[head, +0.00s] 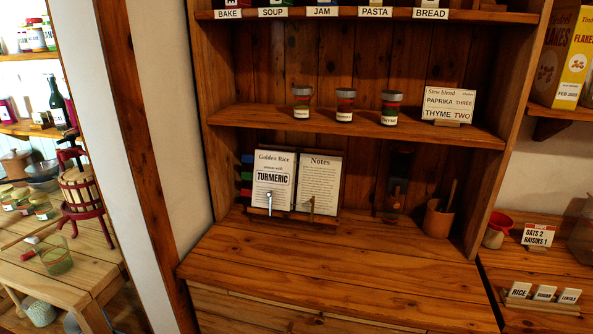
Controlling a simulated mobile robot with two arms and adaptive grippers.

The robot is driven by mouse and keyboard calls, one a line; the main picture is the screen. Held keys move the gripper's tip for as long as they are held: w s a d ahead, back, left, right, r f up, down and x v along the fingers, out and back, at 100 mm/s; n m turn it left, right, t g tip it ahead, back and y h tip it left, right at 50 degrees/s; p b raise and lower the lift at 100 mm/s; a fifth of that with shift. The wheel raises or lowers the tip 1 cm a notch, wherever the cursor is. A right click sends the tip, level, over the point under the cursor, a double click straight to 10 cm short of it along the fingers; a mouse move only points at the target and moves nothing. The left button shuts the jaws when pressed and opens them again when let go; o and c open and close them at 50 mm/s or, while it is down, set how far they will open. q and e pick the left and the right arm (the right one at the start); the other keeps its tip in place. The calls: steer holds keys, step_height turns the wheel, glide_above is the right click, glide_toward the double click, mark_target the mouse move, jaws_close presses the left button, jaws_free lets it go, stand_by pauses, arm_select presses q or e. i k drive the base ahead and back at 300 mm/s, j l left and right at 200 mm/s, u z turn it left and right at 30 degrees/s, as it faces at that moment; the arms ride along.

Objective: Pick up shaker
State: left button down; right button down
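Three small shakers with grey lids and pale labels stand upright in a row on the middle pine shelf. The left shaker (301,102), the middle shaker (345,105) and the right shaker (390,107) are spaced apart from each other. Their contents look dark red, and their labels are too small to read surely. Neither of my grippers shows in the head view.
A "Stew blend" card (449,104) stands right of the shakers. Below are a "Golden Rice" card (272,180), a "Notes" card (318,185) and a wooden pot (438,218). The front of the wooden counter (330,275) is clear. A shelf (380,14) with labelled items hangs above.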

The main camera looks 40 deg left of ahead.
mark_target(302, 103)
steer(key=k+j+u, duration=0.1)
steer(key=u, duration=1.25)
